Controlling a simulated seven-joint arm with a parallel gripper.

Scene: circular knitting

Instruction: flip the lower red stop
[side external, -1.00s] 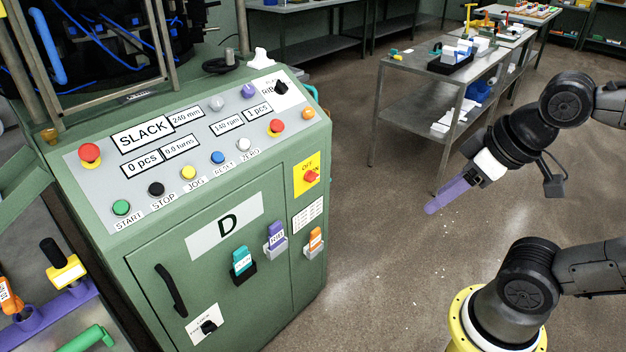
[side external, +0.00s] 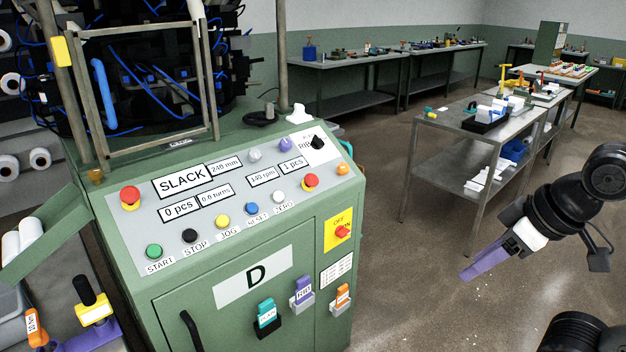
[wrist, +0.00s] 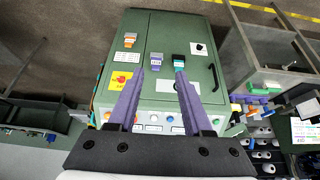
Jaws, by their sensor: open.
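No part is clearly marked as the lower red stop. A red mushroom button (side external: 130,195) sits at the left of the green machine's sloped panel, and another red button (side external: 310,181) sits at its right. A red knob (side external: 342,232) is on a yellow plate on the cabinet front; it also shows in the wrist view (wrist: 121,78). My gripper (side external: 468,277) has purple fingers and is in the air right of the machine, apart from it. In the wrist view my gripper (wrist: 160,73) is open and empty, with its fingers spread over the machine's front.
Teal (side external: 266,314), purple (side external: 302,289) and orange (side external: 342,296) tagged pieces are mounted on the cabinet front. A metal bench (side external: 470,130) stands behind my gripper. The floor between bench and machine is open. A tray with tools is at lower left.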

